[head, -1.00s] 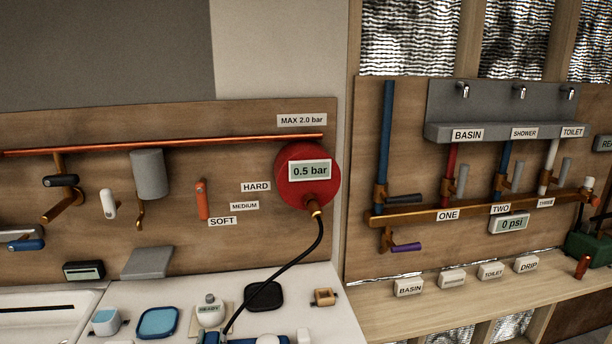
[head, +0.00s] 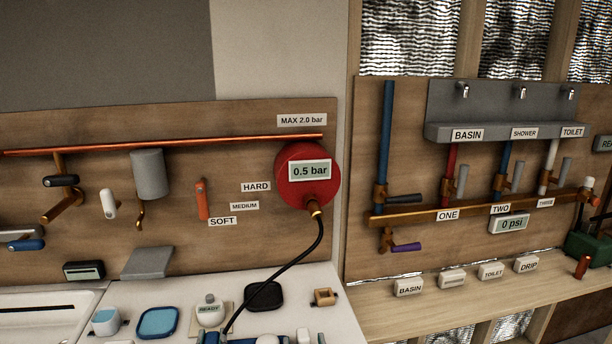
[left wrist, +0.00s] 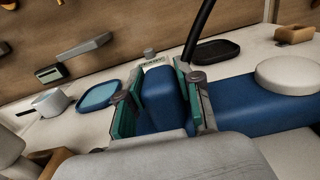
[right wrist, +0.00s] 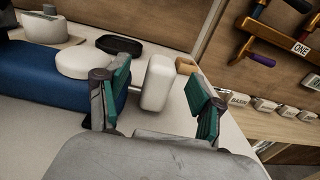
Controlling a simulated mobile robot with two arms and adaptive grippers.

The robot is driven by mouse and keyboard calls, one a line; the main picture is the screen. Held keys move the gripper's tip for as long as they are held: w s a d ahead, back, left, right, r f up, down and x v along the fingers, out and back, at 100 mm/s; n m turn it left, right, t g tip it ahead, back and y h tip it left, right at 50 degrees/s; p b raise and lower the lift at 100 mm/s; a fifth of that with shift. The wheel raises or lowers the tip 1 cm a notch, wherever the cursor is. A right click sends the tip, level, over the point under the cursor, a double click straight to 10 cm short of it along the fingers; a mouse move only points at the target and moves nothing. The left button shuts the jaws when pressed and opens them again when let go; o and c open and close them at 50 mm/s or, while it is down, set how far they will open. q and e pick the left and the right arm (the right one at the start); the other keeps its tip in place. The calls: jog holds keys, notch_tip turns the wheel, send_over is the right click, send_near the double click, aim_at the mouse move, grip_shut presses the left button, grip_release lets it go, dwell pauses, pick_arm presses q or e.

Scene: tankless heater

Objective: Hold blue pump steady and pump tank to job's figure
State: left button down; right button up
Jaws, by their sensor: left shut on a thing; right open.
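The blue pump (left wrist: 240,97) lies on the white counter, and only its top edge shows at the bottom of the head view (head: 285,339). My left gripper (left wrist: 158,98) is shut on the blue block at the pump's end, its teal pads on either side. My right gripper (right wrist: 157,93) is open, with the white pump handle (right wrist: 157,82) between its fingers, apart from both pads. A black hose (head: 289,262) runs from the pump to the red tank (head: 293,192), whose display (head: 310,171) reads 0.5 bar. A label above reads MAX 2.0 bar (head: 302,120).
Labels HARD (head: 256,187), MEDIUM (head: 244,206) and SOFT (head: 222,221) are left of the tank. A white READY device (head: 209,310), a black pad (head: 265,296) and a small wooden block (head: 325,297) stand on the counter behind the pump.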

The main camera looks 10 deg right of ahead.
jog(key=shift+w, duration=1.2)
grip_shut()
